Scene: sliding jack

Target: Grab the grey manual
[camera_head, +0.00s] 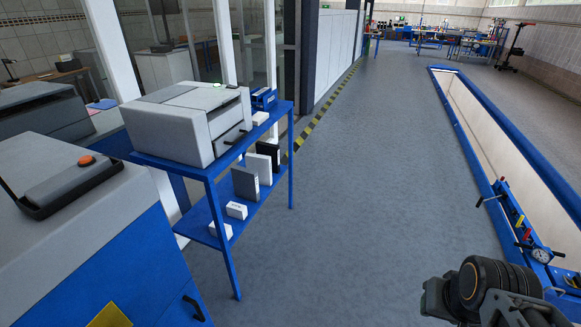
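The grey manual (245,184) stands upright on the lower shelf of the blue table (232,277), at its front edge. A white manual (259,168) stands behind it, and a black one (269,153) behind that. Only part of my arm shows, a dark jointed section at the bottom right corner, far from the shelf. My gripper's fingers do not show.
A grey printer (180,130) fills most of the tabletop. Small white boxes (236,210) lie on the lower shelf. A large grey and blue machine (75,230) stands at left. A blue-edged pit (490,115) runs along the right. The grey floor between is clear.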

